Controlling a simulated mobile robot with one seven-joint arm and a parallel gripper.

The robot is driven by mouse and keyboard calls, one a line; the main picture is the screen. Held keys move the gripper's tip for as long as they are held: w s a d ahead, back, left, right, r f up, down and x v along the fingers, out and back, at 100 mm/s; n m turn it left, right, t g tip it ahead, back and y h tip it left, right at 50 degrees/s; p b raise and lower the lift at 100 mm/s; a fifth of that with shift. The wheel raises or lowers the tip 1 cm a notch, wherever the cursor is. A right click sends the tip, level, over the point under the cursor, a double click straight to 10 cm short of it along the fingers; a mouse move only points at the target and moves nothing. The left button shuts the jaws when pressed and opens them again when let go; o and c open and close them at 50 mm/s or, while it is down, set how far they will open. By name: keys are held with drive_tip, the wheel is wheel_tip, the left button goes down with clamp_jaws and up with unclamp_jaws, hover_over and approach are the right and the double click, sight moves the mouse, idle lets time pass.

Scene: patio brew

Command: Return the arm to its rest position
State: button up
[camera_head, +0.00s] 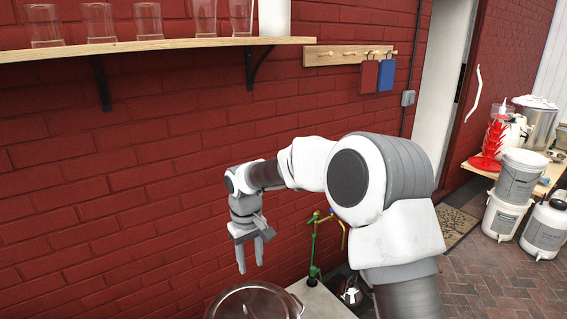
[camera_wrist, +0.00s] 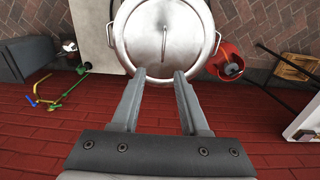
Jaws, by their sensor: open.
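My arm reaches out bent in front of the brick wall in the head view. My gripper (camera_head: 255,268) hangs from its end, fingers pointing down, apart from the wall. In the wrist view my gripper (camera_wrist: 160,78) has its two fingers spread with nothing between them. Below the fingers is a large round pot with a metal lid (camera_wrist: 164,30) and a bar handle. The same lidded pot shows in the head view (camera_head: 253,303), at the bottom edge, below the gripper; most of it is out of frame.
A wooden shelf (camera_head: 150,45) with several glasses runs above the arm. A peg rail (camera_head: 350,54) holds a red and a blue item. A green tap stand (camera_head: 314,245) stands right of the gripper. White buckets (camera_head: 521,175) and a laden table stand at far right. Paving there is partly open.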

drive_tip(key=s+d+r+m+t, duration=0.3)
drive_tip(key=s+d+r, duration=0.9)
drive_tip(key=d+r, duration=0.4)
drive_tip(key=s+d+m+t, duration=0.1)
drive_tip(key=s+d+m, duration=0.1)
drive_tip(key=s+d, duration=0.2)
drive_tip(key=s+d+m+t, duration=0.1)
drive_tip(key=s+d, duration=0.3)
drive_tip(key=s, duration=0.7)
drive_tip(key=shift+s+r+m, duration=0.15)
drive_tip(key=shift+r+m, duration=0.2)
drive_tip(key=shift+m, duration=0.25)
